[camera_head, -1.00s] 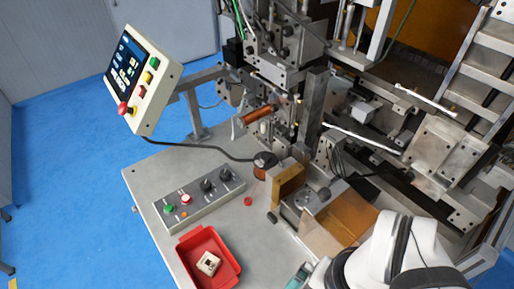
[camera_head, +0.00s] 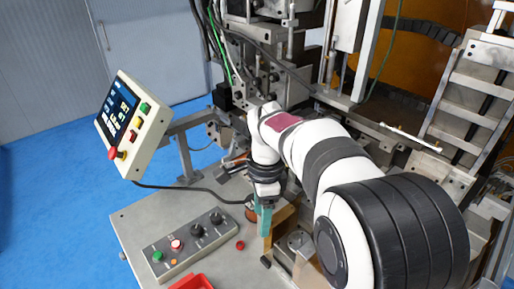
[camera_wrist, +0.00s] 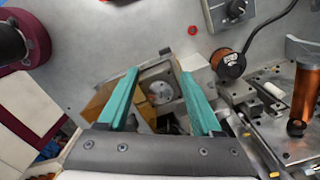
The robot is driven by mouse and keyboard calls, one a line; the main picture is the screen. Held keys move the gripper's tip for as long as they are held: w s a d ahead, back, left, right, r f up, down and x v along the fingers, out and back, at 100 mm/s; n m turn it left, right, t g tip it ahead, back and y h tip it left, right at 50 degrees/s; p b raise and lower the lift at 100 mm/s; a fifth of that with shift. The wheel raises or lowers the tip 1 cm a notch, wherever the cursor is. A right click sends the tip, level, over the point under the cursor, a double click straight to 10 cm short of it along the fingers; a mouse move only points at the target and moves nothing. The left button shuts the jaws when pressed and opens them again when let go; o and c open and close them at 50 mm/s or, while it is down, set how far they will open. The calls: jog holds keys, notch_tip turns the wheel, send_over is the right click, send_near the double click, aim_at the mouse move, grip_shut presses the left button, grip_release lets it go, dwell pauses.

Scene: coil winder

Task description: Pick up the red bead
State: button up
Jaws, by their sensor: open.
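The red bead (camera_head: 240,245) is a small ring lying on the grey tabletop, just right of the control box. It also shows in the wrist view (camera_wrist: 193,29), near the top and beyond the fingertips. My gripper (camera_head: 264,222) has teal fingers and is to the right of the bead in the head view, apart from it. In the wrist view my gripper (camera_wrist: 160,74) is open and empty, with its fingers spread above a metal block with a round fitting.
A control box (camera_head: 190,245) with knobs and buttons is left of the bead. A red tray (camera_head: 193,283) is at the front edge. A copper wire spool (camera_wrist: 228,65) stands near the bead. A touchscreen panel (camera_head: 130,125) is at left. Clear tabletop surrounds the bead.

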aim_at(240, 244)
jog(key=w+a+f+m, duration=0.3)
jog(key=w+a+f, duration=0.3)
jog(key=f, duration=1.5)
jog(key=shift+w+a+f, duration=0.25)
jog(key=shift+w, duration=0.05)
grip_shut()
